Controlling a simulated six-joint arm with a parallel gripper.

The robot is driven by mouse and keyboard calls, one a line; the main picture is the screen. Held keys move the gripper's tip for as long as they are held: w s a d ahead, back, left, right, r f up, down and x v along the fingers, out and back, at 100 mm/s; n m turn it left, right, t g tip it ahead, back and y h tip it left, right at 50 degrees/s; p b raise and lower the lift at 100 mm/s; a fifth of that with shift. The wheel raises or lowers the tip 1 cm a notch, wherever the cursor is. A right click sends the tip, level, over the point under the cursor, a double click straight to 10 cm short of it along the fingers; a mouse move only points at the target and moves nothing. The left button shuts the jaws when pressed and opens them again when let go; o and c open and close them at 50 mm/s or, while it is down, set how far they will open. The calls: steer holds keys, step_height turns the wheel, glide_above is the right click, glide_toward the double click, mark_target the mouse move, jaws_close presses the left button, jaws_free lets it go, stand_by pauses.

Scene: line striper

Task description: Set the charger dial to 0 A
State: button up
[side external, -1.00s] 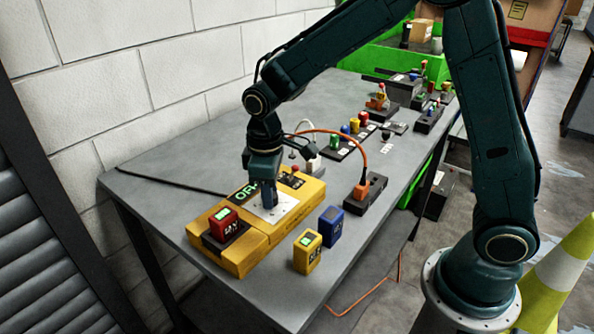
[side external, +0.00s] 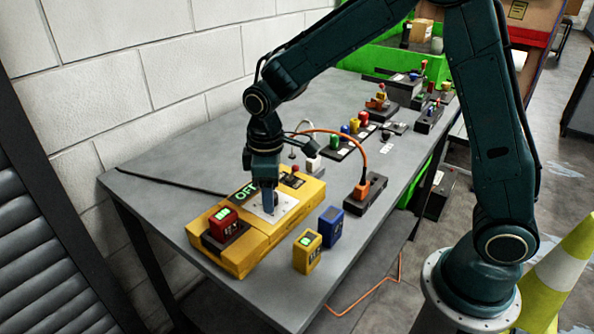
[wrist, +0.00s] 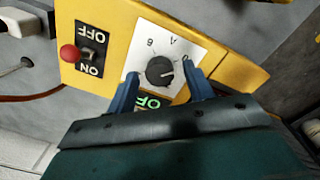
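The yellow charger (side external: 228,258) lies on the bench, with a white dial plate (wrist: 143,53) on its top. The black dial knob (wrist: 160,72) has a pale pointer line, which appears to point right, near the "0" mark (wrist: 186,60). The green display (side external: 245,192) reads OFF and is partly covered in the wrist view. My gripper (side external: 268,209) points down over the dial plate. In the wrist view my gripper (wrist: 160,73) is open, one blue finger on each side of the knob, with gaps visible. The knob is hidden by the fingers in the side view.
A red battery (side external: 224,222) sits on the charger's near end. A yellow battery (side external: 307,252) and a blue battery (side external: 330,227) stand beside it. A red-tipped ON/OFF switch (wrist: 70,54) is on the charger. An orange cable (side external: 330,131) arches behind my gripper.

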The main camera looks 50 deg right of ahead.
step_height(320, 180, up, 14)
steer(key=shift+s+a, duration=0.15)
steer(key=shift+a, duration=0.05)
stand_by(0.7)
stand_by(0.3)
steer(key=s+d+m+t, duration=0.2)
steer(key=s+d+m, duration=0.1)
steer(key=s, duration=0.8)
steer(key=s+d+r+m+t, duration=0.1)
steer(key=s+d+m+t, duration=0.2)
steer(key=s, duration=0.8)
steer(key=shift+s+d+r+m, duration=0.2)
steer(key=shift+d+m, duration=0.5)
steer(key=shift+d, duration=0.3)
